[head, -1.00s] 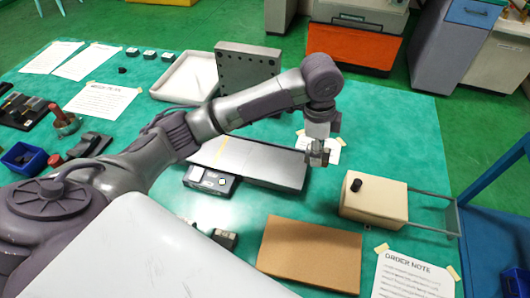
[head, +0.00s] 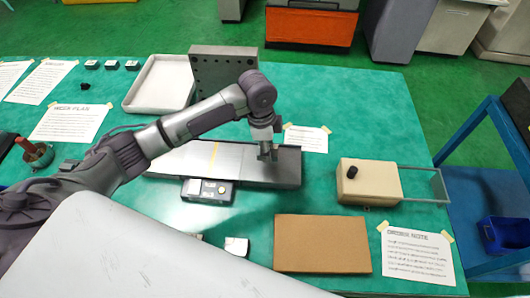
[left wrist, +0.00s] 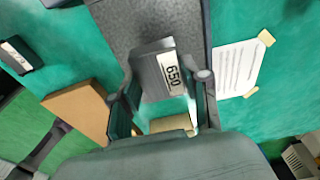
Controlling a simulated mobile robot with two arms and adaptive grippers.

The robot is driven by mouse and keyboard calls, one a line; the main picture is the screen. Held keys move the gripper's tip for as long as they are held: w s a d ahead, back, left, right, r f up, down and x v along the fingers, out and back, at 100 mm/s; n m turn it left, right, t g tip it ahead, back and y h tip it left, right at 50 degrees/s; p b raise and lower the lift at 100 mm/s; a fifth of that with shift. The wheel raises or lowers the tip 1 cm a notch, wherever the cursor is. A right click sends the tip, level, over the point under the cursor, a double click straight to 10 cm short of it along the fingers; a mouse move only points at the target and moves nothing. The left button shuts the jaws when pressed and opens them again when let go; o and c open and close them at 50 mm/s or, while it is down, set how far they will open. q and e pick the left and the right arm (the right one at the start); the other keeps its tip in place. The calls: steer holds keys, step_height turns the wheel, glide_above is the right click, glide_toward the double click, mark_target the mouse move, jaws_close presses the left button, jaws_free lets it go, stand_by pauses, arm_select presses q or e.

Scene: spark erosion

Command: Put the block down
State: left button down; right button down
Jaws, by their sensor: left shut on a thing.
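My left gripper (head: 268,153) is over the right end of the long grey plate (head: 190,158), which has a yellow stripe across it. In the left wrist view the two fingers (left wrist: 165,98) are shut on a dark grey block (left wrist: 148,78) with a white label that seems to read 650. The block lies between the fingers over the grey speckled surface (left wrist: 130,22). I cannot tell whether the block touches the plate. In the head view the block is too small and hidden to make out. My right gripper is not in view.
A small device (head: 207,190) stands at the plate's front edge. A cream box (head: 370,182) with a black knob and metal frame is to the right. A brown board (head: 322,243) lies in front. An upright holed block (head: 222,75) stands behind. Papers lie around.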

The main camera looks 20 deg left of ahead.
arm_select(q)
steer(key=shift+a+f, duration=0.1)
steer(key=shift+a, duration=0.15)
steer(key=shift+f+p, duration=0.45)
steer(key=shift+f, duration=1.6)
steer(key=shift+f, duration=0.15)
steer(key=c, duration=0.6)
jaws_free()
steer(key=shift+o, duration=0.2)
steer(key=r, duration=0.4)
steer(key=a+r+b, duration=0.1)
steer(key=r, duration=0.7)
steer(key=shift+s+a+r, duration=0.1)
steer(key=shift+s+a, duration=0.1)
steer(key=shift+s, duration=0.05)
